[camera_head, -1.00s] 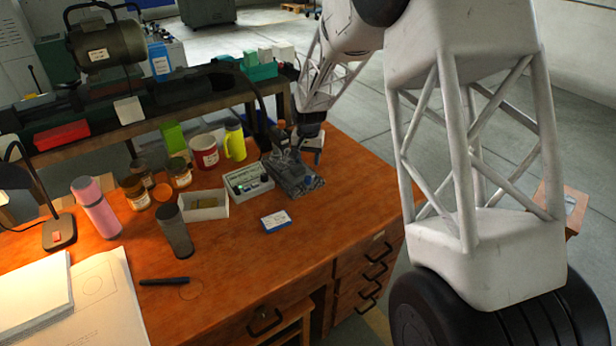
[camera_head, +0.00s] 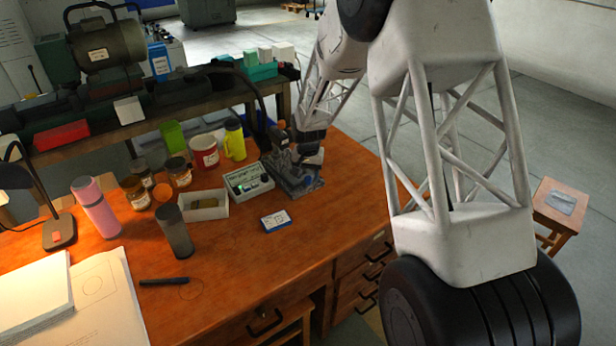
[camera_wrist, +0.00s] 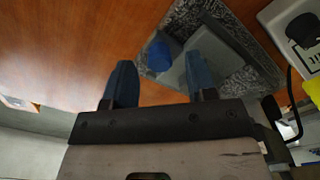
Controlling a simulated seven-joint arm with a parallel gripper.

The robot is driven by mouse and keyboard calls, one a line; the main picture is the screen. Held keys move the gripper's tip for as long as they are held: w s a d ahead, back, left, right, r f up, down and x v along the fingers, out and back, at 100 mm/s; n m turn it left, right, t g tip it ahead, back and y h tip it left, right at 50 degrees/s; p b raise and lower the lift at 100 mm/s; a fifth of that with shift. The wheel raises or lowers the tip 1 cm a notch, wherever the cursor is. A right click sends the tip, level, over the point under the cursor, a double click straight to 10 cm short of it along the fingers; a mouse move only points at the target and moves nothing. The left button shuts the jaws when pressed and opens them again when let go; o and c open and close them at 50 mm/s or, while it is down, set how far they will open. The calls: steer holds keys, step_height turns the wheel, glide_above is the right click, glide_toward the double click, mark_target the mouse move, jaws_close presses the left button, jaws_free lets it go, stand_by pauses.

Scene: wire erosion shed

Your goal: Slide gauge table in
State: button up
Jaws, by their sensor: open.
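The gauge stand (camera_head: 300,186) is a grey device on a speckled stone base, towards the back right of the wooden bench. In the wrist view its speckled base (camera_wrist: 222,22) shows at the upper right, with a grey block and a blue knob (camera_wrist: 157,53). I take the grey block to be the gauge table, but cannot tell how far out it is. My gripper (camera_head: 308,160) is low over the stand in the head view. In the wrist view my gripper (camera_wrist: 160,75) is open, its blue fingers either side of the knob in the picture; contact cannot be told.
A white box of small parts (camera_head: 248,180) stands left of the stand. A blue-and-white card box (camera_head: 275,221) lies in front. The front middle of the bench is clear.

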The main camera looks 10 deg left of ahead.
steer(key=shift+f, duration=0.65)
jaws_close()
